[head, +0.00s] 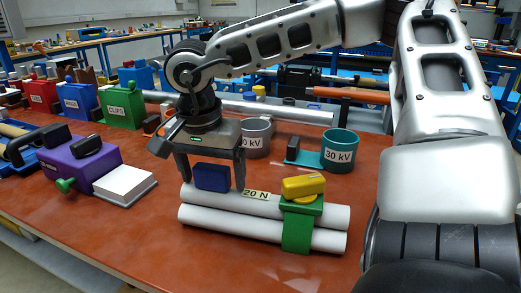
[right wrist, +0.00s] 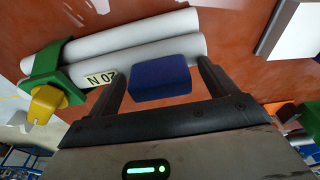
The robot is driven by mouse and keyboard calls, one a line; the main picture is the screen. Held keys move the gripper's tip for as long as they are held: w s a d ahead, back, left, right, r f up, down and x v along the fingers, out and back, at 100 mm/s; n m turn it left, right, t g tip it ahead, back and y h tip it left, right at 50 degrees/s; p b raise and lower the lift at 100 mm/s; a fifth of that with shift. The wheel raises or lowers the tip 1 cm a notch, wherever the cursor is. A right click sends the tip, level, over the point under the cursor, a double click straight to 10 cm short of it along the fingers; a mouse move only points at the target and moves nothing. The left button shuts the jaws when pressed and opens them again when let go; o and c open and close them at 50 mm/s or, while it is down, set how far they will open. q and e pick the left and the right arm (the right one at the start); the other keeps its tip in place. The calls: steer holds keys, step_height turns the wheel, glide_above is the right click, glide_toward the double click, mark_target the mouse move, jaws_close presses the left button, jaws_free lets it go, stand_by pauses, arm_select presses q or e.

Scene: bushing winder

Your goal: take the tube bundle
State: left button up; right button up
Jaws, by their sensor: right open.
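The tube bundle (head: 262,222) lies on the red-brown bench top: white tubes stacked together, with a green strap (head: 297,231), a yellow knob (head: 303,186), and a "20 N" label. A dark blue block (head: 211,178) sits on its left part. My right gripper (head: 211,186) is open above the bundle, its fingers to either side of the blue block. The right wrist view shows the blue block (right wrist: 160,83) between the open fingers, with gaps at both sides, and the tubes (right wrist: 135,45) beyond. My left gripper is not in view.
A teal "30 kV" cup (head: 341,150) and a grey cup (head: 256,138) stand behind the bundle. A purple device (head: 80,165) with a white block (head: 125,185) is at left. Red, blue and green bins line the back left. The bench front is clear.

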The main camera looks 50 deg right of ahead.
steer(key=c, duration=1.4)
steer(key=shift+r, duration=0.1)
steer(key=shift+c, duration=1.4)
steer(key=shift+r, duration=0.1)
